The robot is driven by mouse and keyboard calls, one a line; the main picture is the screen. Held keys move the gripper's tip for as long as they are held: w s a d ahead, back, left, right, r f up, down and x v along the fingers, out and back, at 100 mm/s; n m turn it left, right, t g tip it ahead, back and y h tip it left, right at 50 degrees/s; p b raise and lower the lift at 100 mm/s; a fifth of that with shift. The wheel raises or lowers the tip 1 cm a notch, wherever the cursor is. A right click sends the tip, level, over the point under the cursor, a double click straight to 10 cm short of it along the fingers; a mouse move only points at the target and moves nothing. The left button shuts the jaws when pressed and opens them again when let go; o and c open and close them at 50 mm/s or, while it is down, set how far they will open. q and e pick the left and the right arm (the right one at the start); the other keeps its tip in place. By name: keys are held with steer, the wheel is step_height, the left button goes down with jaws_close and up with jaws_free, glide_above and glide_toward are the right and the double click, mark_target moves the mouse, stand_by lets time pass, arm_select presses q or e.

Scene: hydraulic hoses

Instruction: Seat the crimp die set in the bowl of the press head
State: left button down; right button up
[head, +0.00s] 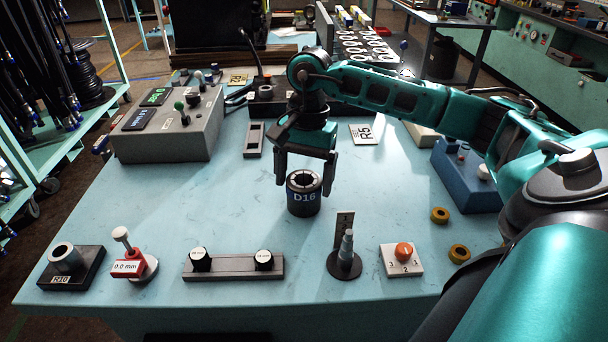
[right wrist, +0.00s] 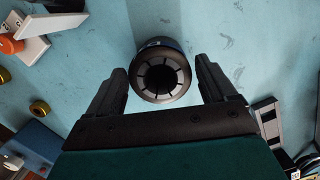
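The crimp die set, a black cylinder marked D16 (head: 304,197) with a ring of segments around a central hole, stands upright on the light blue table. In the right wrist view the die set (right wrist: 162,75) shows its segmented end. My right gripper (head: 303,187) points down over it, with its fingers apart on either side. In the right wrist view the fingers (right wrist: 160,68) are open, with visible gaps to the die set. I cannot clearly make out the press head's bowl; a dark machine (head: 218,25) stands behind the table. My left gripper is not in view.
A grey control box (head: 170,130) stands at the back left and a blue box (head: 466,175) at the right. The table's left middle is clear.

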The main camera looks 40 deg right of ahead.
steer(key=shift+o, duration=0.6)
